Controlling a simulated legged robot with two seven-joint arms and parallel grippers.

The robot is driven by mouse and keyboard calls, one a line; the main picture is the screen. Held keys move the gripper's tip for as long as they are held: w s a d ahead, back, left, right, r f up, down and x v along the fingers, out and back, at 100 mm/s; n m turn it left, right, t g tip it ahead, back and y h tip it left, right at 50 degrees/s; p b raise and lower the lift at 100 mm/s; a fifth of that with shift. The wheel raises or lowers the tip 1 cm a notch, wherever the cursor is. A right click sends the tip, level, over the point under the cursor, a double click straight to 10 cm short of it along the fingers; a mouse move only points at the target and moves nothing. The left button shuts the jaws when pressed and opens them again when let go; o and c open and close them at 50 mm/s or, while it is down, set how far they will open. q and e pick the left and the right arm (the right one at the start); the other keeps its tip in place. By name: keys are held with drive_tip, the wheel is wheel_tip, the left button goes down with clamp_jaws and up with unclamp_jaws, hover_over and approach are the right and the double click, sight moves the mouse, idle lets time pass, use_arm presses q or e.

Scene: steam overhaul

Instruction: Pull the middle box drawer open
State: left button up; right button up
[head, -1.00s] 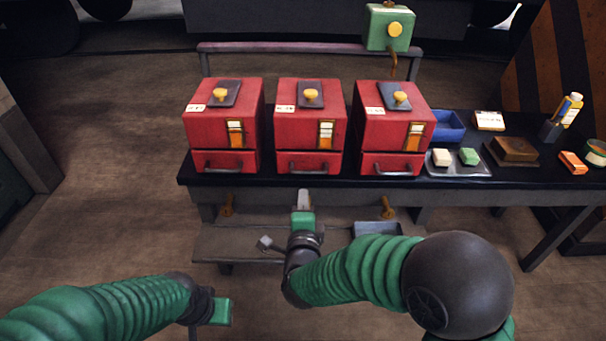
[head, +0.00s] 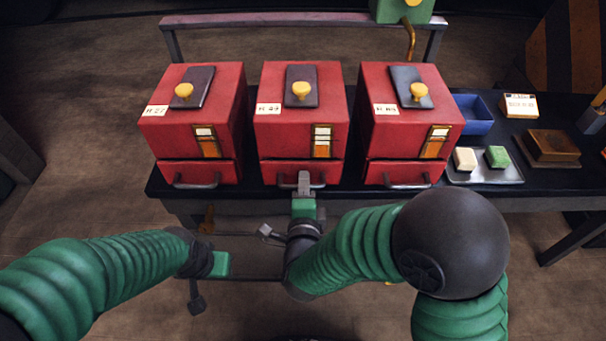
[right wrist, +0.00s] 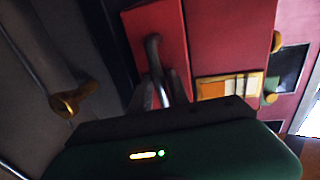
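The middle red box (head: 299,113) stands on the dark bench between two similar boxes. Its drawer (head: 267,174), at the bottom front, looks closed, flush like its neighbours. The grey bar handle (head: 283,183) is partly hidden by my right gripper (head: 304,177), whose fingers reach it. In the right wrist view the handle (right wrist: 152,47) runs down to between or against the fingers (right wrist: 162,93); their grip is unclear. My left gripper (head: 222,264) hangs low in front of the bench, away from the boxes, its fingers not clearly visible.
The left box (head: 197,113) and right box (head: 405,113) stand close on both sides. A blue bin (head: 472,114), a metal tray (head: 485,178) and a brown block (head: 552,146) lie to the right. A rail (head: 300,19) runs behind.

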drive_tip(key=shift+s+a, duration=0.1)
drive_tip(key=shift+a, duration=0.15)
clamp_jaws()
drive_tip(key=shift+d+f, duration=0.15)
drive_tip(key=shift+d, duration=0.1)
idle(0.9)
